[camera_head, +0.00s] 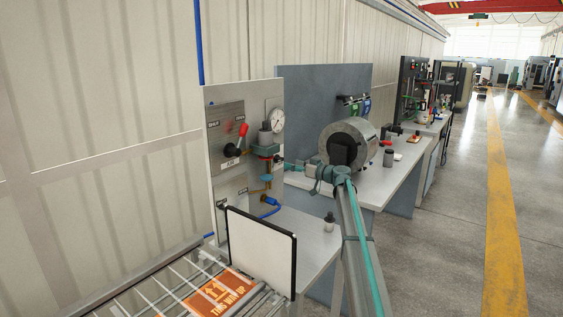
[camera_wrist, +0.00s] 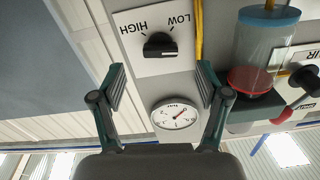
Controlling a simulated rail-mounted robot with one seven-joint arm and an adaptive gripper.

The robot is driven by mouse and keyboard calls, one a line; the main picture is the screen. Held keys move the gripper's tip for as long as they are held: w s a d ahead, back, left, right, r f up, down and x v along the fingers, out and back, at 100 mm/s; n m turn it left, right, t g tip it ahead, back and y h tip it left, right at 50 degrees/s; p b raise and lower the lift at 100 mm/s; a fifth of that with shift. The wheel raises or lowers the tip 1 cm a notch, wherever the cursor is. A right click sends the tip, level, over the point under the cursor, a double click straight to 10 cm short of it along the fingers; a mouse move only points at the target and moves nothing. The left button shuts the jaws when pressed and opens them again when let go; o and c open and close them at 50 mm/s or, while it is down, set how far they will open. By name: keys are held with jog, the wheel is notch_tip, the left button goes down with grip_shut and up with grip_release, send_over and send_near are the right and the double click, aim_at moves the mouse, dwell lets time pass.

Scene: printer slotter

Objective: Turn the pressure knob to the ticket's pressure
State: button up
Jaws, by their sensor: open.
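The black pressure knob (camera_wrist: 159,45) sits on a white plate marked HIGH and LOW, upside down in the wrist view. The round white gauge (camera_wrist: 175,114) shows below it there, with a red needle; its figures are too small to read. In the head view the gauge (camera_head: 276,121) is at the panel's upper right. My gripper (camera_wrist: 162,82) is open and empty. Its two fingers point towards the plate, one on each side of the knob's line, and appear apart from it. In the head view my gripper (camera_head: 288,164) is beside the panel; the knob cannot be made out there. No ticket can be made out.
A clear bowl with a red base (camera_wrist: 258,75) stands close to the right finger in the wrist view. A red-handled lever (camera_head: 240,137) is on the panel (camera_head: 217,170). A black-edged white board (camera_head: 260,252) stands in front, beside a roller conveyor (camera_head: 150,292). A metal cylinder (camera_head: 352,140) is behind.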

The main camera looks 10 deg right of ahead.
aim_at(279, 159)
jog(key=p+x, duration=0.1)
jog(key=x, duration=0.5)
jog(key=shift+f, duration=0.1)
jog(key=c, duration=1.2)
jog(key=shift+o, duration=0.2)
jog(key=shift+f+m, duration=0.1)
jog(key=shift+m, duration=0.2)
